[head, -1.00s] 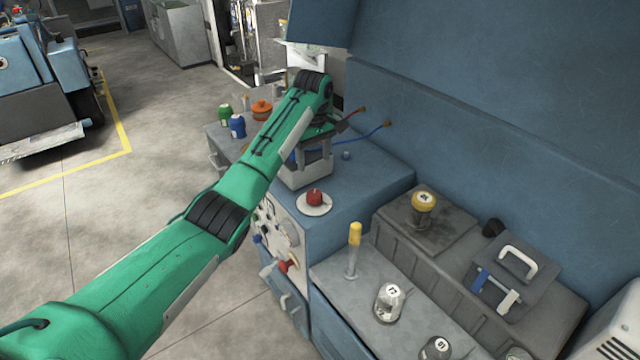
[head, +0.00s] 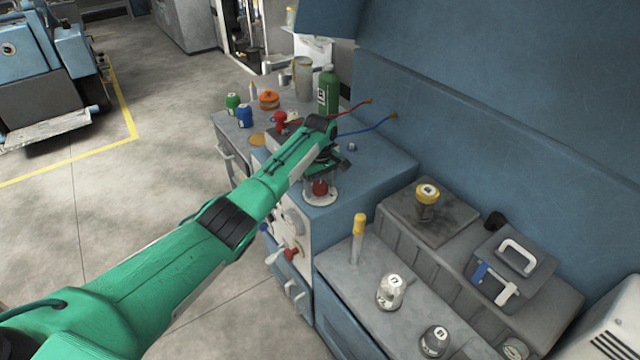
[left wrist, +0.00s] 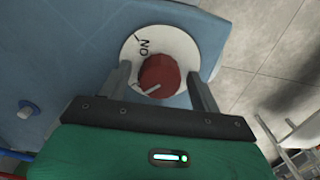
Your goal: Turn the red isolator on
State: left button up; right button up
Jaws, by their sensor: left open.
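The red isolator knob (head: 320,187) sits on a round white plate (head: 334,197) on top of the blue cabinet. In the left wrist view the red knob (left wrist: 159,76) carries a pale pointer line, and the white plate (left wrist: 178,42) has black lettering that I can only partly read. My left gripper (left wrist: 160,88) is open, with one finger on each side of the knob. Whether the fingers touch it, I cannot tell. In the head view my left gripper (head: 320,178) is just above the knob and partly hides it. My right gripper is out of view.
Beyond the arm stand a green bottle (head: 327,90), an orange pot (head: 268,99) and small green and blue containers. Red and blue hoses run to the back wall. A yellow-handled lever (head: 358,238) and several capped fillers stand on the lower bench to the right.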

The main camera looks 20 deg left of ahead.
pick_arm(q)
jog(key=shift+c, duration=0.6)
jog(key=c, duration=0.9)
jog(key=shift+o, duration=0.2)
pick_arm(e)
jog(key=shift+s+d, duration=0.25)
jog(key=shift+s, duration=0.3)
